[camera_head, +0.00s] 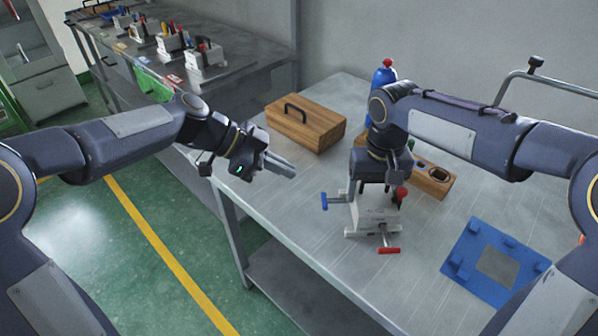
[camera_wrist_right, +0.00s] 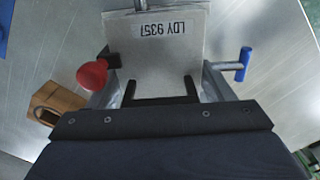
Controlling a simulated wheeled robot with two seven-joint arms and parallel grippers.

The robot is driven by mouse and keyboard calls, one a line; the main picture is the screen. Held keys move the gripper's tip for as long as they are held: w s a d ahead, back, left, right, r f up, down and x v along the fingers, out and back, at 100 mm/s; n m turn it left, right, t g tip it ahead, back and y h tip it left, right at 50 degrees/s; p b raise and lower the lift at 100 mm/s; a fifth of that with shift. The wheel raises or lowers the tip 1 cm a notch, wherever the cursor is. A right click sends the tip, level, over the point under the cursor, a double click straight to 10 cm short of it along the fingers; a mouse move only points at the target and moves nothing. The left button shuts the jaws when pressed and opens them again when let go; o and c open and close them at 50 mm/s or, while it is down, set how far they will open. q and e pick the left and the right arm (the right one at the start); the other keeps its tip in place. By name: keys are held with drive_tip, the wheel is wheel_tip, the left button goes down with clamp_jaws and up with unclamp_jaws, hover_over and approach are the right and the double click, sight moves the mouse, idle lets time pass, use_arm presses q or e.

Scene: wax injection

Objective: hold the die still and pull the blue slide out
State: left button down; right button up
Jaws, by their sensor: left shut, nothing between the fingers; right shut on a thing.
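The die (camera_head: 372,222) is a pale grey block on the table below my right gripper. Its face marked "LDY 9357" shows in the right wrist view (camera_wrist_right: 170,50). The blue slide (camera_head: 325,201) sticks out on the die's left side as a grey rod with a blue cross handle; the handle also shows in the right wrist view (camera_wrist_right: 246,64). My right gripper (camera_head: 371,190) is shut on the die from above, its fingertips partly hidden. My left gripper (camera_head: 291,171) is shut and empty, up and left of the blue handle, apart from it.
A red-handled rod (camera_head: 388,250) and a red knob (camera_head: 401,193) stick out from the die. A wooden box (camera_head: 307,122), a blue bottle (camera_head: 383,80) and a wooden holder (camera_head: 433,181) stand behind. A blue plate (camera_head: 495,262) lies right. Other dies stand on the back bench (camera_head: 235,72).

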drive_tip(key=o, duration=1.6)
